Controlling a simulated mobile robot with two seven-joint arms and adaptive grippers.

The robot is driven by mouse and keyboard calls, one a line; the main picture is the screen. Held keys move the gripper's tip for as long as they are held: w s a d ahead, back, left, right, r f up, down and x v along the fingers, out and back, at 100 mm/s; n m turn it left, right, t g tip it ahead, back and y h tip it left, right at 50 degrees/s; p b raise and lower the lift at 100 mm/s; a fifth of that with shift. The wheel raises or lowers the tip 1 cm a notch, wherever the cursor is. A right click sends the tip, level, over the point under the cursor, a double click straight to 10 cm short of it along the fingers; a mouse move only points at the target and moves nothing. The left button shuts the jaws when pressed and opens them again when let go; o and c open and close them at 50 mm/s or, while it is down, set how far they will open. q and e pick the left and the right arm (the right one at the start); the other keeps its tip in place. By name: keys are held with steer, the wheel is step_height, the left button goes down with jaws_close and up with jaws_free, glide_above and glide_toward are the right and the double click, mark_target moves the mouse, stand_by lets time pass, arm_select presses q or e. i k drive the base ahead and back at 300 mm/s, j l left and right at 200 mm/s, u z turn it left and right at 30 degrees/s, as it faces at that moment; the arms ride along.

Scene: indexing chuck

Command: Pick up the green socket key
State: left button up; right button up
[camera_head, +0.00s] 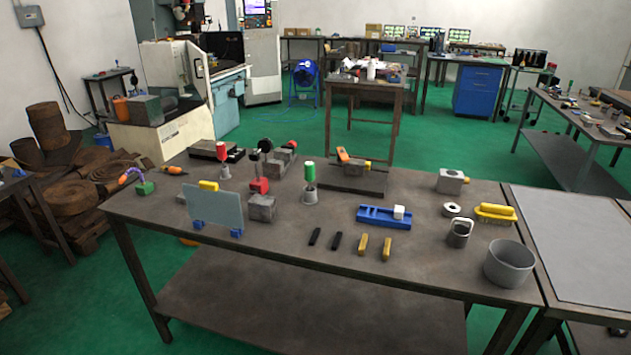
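A tool with an upright green handle (310,172), which looks like the green socket key, stands near the middle of the workbench. Its lower end is in or on a small grey holder (310,197), so its lower part is hidden. A similar tool with a red handle (222,152) stands farther back to the left. Neither of my grippers shows in the head view.
Left of the green handle are a grey block (262,207) and a translucent panel (213,210) on blue feet. To the right are a blue tray (383,220) and a grey bin (509,263). A fixture (352,178) stands behind.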

mark_target(309, 167)
steer(key=i+l, duration=0.15)
steer(key=i, duration=0.45)
steer(key=i+l, duration=0.15)
steer(key=i, duration=0.4)
steer(key=i+l+z, duration=0.1)
steer(key=i, duration=0.5)
